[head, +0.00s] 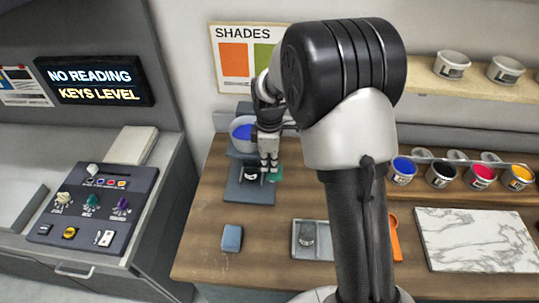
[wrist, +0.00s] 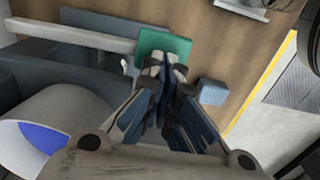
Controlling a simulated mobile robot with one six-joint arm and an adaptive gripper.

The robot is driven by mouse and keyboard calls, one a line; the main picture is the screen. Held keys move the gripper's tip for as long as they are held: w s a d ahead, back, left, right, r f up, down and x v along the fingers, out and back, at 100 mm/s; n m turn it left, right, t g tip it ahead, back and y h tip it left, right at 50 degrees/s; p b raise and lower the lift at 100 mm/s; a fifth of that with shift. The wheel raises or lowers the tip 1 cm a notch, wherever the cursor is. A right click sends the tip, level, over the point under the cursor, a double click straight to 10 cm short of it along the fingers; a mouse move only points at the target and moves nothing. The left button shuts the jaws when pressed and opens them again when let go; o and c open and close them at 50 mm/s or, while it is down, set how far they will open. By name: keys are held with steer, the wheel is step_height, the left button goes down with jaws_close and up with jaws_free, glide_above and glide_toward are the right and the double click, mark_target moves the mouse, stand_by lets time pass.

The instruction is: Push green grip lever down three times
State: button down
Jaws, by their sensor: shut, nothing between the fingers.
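The green grip lever (head: 275,174) sticks out at the right side of a dark blue-grey ink unit (head: 245,190) on the wooden bench. In the wrist view the green grip (wrist: 165,47) is a flat rounded block at the end of a light grey bar (wrist: 75,35). My gripper (head: 269,166) is shut and empty, pointing down at the grip. In the wrist view its fingertips (wrist: 162,62) overlap the grip's near edge; I cannot tell whether they touch it. The ink unit carries a pale tub of blue ink (head: 243,131), which also shows in the wrist view (wrist: 45,138).
A small blue block (head: 232,238) lies in front of the unit, and a grey tray (head: 312,240) stands to its right. Ink pots (head: 402,171) line the back right beside a marble slab (head: 478,240). A control panel (head: 94,205) is on the left counter.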

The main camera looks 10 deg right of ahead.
mark_target(269, 175)
steer(key=shift+f, duration=0.3)
steer(key=f+b, duration=0.1)
steer(key=b, duration=0.1)
steer(key=f+t+b, duration=0.1)
steer(key=f+b, duration=0.1)
steer(key=s+f+t+b, duration=0.1)
steer(key=f+b, duration=0.1)
steer(key=b, duration=0.1)
steer(key=shift+a+h, duration=0.15)
steer(key=shift+h, duration=0.25)
steer(key=shift+w+f+t+b, duration=0.15)
steer(key=shift+f+b, duration=0.4)
steer(key=shift+f, duration=0.45)
steer(key=shift+w+f+t+b, duration=0.15)
steer(key=shift+f+b, duration=0.35)
steer(key=shift+f, duration=0.45)
steer(key=shift+s+f, duration=0.25)
steer(key=shift+f, duration=0.05)
steer(key=s+p+v, duration=0.2)
steer(key=p+v, duration=0.3)
steer(key=v, duration=0.9)
steer(key=shift+a+f, duration=0.2)
steer(key=shift+a, duration=0.2)
steer(key=shift+s, duration=0.15)
